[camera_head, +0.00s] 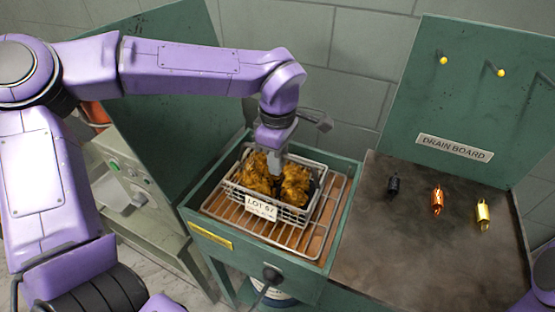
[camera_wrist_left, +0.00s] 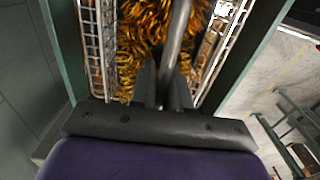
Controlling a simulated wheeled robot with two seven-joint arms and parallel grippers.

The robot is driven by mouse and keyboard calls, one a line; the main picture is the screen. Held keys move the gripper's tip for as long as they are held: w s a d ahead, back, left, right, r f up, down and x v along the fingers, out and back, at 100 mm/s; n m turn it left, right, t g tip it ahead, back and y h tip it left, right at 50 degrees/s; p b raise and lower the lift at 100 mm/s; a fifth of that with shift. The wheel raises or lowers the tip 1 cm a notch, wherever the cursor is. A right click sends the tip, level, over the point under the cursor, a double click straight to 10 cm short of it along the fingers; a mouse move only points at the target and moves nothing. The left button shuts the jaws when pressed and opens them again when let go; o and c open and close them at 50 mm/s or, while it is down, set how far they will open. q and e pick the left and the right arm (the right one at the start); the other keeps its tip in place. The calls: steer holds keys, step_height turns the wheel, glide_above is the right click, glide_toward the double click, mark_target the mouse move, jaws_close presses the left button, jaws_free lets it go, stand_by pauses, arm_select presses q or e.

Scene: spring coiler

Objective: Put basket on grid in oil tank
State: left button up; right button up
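The wire basket (camera_head: 292,215) is full of golden-brown coiled springs (camera_head: 294,182) and carries a white "LOT 57"-like tag (camera_head: 261,207). It is inside the green oil tank (camera_head: 200,215), over the wire grid (camera_head: 328,215), and looks level. It appears to sit on the grid, but its underside is hidden. My left gripper (camera_head: 279,172) points down into the middle of the basket. In the left wrist view, its fingers (camera_wrist_left: 163,85) close around the basket's grey handle bar (camera_wrist_left: 177,40), with basket walls on both sides. My right gripper is not in view.
A drain board (camera_head: 400,260) stands right of the tank, with black (camera_head: 394,185), copper (camera_head: 437,200) and gold (camera_head: 483,213) springs on it. Its green back panel (camera_head: 465,90) has yellow-tipped pegs. A grey-green machine (camera_head: 130,175) stands left. The grid is bare right of the basket.

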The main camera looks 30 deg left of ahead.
arm_select(q)
steer(key=o, duration=0.4)
step_height(320, 180, up, 12)
steer(key=shift+w+r+p, duration=0.1)
steer(key=shift+r+p, duration=0.05)
steer(key=shift+p, duration=0.55)
